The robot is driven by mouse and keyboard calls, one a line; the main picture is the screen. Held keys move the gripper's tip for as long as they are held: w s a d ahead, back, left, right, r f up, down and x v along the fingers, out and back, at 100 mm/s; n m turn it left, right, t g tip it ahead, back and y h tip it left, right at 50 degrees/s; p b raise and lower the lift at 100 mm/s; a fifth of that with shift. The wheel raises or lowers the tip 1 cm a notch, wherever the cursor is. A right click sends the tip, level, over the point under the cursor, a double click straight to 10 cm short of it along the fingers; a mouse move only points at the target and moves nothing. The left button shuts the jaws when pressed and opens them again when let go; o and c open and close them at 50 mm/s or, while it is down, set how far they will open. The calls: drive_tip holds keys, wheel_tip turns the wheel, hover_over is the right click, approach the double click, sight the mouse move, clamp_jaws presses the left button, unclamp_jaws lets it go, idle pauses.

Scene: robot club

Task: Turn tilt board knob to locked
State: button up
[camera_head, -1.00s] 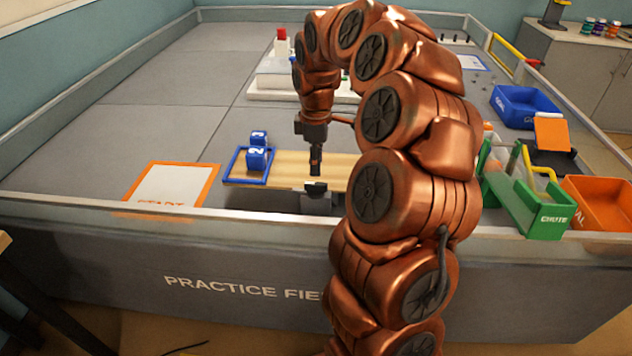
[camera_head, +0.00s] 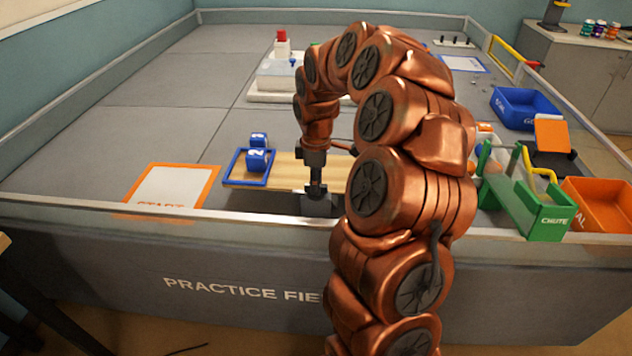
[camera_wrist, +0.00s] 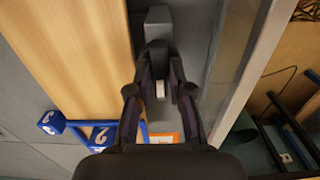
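The tilt board (camera_head: 291,168) is a wooden plank with a blue square frame (camera_head: 233,180) at its left end; the plank also shows in the wrist view (camera_wrist: 75,50). Its knob sits on a grey housing (camera_head: 316,204) at the board's near side. In the wrist view the housing (camera_wrist: 158,22) reaches up past the fingers, and a white mark on the dark knob (camera_wrist: 160,89) shows between them. My gripper (camera_head: 316,190) points down over the knob. In the wrist view its fingers (camera_wrist: 160,76) stand apart, one on each side of the knob; contact cannot be told.
Blue numbered blocks (camera_head: 258,158) are at the frame. The field's near wall (camera_head: 250,222) runs close beside the housing. A green chute (camera_head: 543,212), an orange bin (camera_head: 600,205) and a blue bin (camera_head: 523,106) stand to the right. An orange-edged start mat (camera_head: 172,187) lies left.

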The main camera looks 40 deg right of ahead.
clamp_jaws()
drive_tip(key=shift+m, duration=0.3)
drive_tip(key=m+b, duration=0.1)
drive_tip(key=m, duration=0.2)
drive_tip(key=shift+m, duration=0.3)
drive_tip(key=m, duration=0.4)
drive_tip(key=shift+m+b, duration=0.3)
drive_tip(key=shift+b, duration=0.05)
drive_tip(key=m, duration=0.4)
drive_tip(key=shift+m, duration=2.5)
